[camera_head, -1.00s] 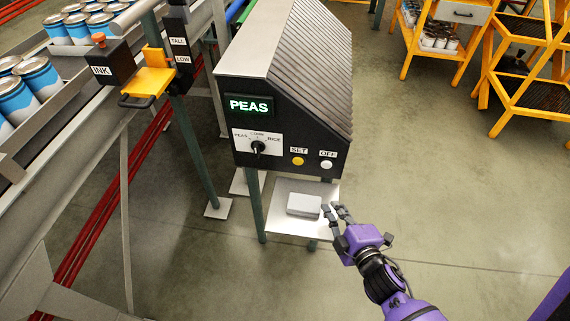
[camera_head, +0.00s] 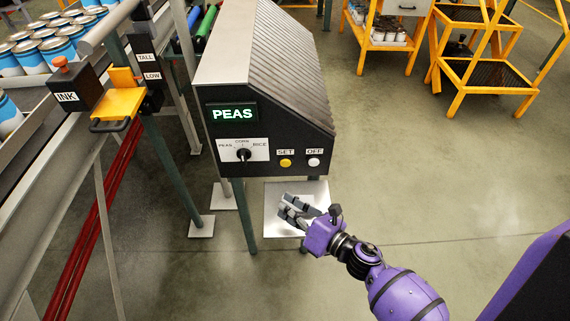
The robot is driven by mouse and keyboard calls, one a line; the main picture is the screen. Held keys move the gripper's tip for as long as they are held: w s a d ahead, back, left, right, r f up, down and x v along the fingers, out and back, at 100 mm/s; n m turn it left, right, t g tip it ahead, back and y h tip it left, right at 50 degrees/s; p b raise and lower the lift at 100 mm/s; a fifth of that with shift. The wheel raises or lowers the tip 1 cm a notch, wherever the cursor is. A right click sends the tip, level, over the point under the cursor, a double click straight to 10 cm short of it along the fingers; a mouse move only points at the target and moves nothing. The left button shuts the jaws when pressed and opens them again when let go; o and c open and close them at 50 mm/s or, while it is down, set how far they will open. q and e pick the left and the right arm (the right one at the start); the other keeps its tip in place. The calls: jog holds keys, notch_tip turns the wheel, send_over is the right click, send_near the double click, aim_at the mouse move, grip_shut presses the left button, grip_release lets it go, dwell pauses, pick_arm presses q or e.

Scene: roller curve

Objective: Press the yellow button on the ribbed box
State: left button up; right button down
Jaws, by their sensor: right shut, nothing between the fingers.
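The ribbed box (camera_head: 283,75) is a dark housing with a grey top and slanted ribs, standing on green legs. Its front has a lit PEAS display (camera_head: 232,114), a black rotary knob (camera_head: 243,155) on a white PEAS/CORN/RICE label, a yellow button (camera_head: 285,163) under SET and a white button (camera_head: 314,162) under OFF. My right gripper (camera_head: 285,208) is shut and empty. In the picture it lies just below the yellow button, over the low plate, apart from the box front. My left gripper is not in view.
A pale plate (camera_head: 314,194) sits low under the box, partly hidden by my gripper. On the left, a conveyor carries blue cans (camera_head: 59,52), beside an INK box (camera_head: 74,88) and a yellow bracket (camera_head: 118,102). Yellow shelving (camera_head: 468,75) stands behind right. Open floor lies right.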

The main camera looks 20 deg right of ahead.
aim_at(285, 162)
jog(key=shift+a, duration=0.1)
jog(key=shift+w, duration=0.1)
jog(key=w, duration=0.2)
jog(key=w+d, duration=0.1)
jog(key=w, duration=0.2)
jog(key=w+d+b, duration=0.1)
jog(key=w, duration=0.1)
jog(key=shift+w+d, duration=0.1)
jog(key=shift+w, duration=0.1)
jog(key=shift+w+d, duration=0.1)
jog(key=shift+w, duration=0.25)
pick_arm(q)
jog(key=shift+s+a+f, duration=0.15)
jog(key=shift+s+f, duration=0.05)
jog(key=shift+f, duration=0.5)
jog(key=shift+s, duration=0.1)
pick_arm(e)
jog(key=shift+w, duration=0.2)
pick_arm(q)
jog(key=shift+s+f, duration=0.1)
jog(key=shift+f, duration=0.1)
pick_arm(e)
jog(key=shift+w+d, duration=0.15)
jog(key=shift+w, duration=0.1)
